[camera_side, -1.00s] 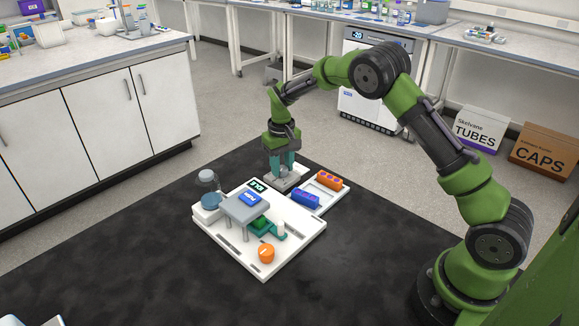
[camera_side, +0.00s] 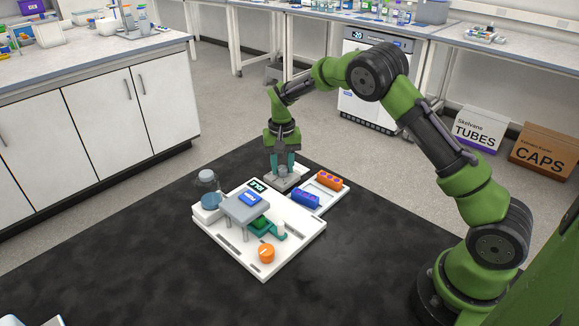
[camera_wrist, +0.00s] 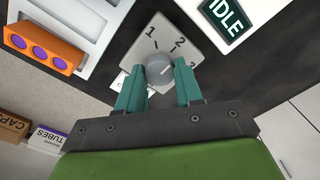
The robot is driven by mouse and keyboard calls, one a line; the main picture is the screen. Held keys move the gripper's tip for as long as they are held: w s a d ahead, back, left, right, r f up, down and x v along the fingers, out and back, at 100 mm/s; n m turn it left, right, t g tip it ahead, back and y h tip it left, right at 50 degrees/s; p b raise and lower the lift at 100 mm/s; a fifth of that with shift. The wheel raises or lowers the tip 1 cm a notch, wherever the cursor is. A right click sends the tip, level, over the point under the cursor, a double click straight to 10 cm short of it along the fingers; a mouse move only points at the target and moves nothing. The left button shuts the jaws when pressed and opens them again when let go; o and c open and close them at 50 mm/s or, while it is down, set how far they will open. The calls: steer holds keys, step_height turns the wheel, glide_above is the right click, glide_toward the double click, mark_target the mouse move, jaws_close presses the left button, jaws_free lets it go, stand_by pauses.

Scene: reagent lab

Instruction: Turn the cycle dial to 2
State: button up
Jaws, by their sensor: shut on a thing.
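The cycle dial is a round grey knob (camera_wrist: 158,70) on a light grey plate (camera_wrist: 137,53) with printed marks, including a 1 and a 2. In the side view the dial's plate (camera_side: 284,184) stands at the far corner of the white station. My gripper (camera_wrist: 158,88) points down over the dial and is shut on the knob, with one teal finger on either side. It also shows in the side view (camera_side: 283,168). The fingers hide part of the plate and its other marks. I cannot tell surely which mark the knob points to.
A dark display (camera_wrist: 228,14) beside the dial reads IDLE. An orange rack (camera_wrist: 42,48) and a blue rack (camera_side: 306,198) are close by. The white station (camera_side: 238,255) carries a raised grey deck, an orange knob (camera_side: 266,253) and a bottle (camera_side: 207,190).

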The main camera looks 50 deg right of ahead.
mark_target(282, 167)
steer(key=o, duration=1)
steer(key=shift+o, duration=0.2)
step_height(282, 167, up, 17)
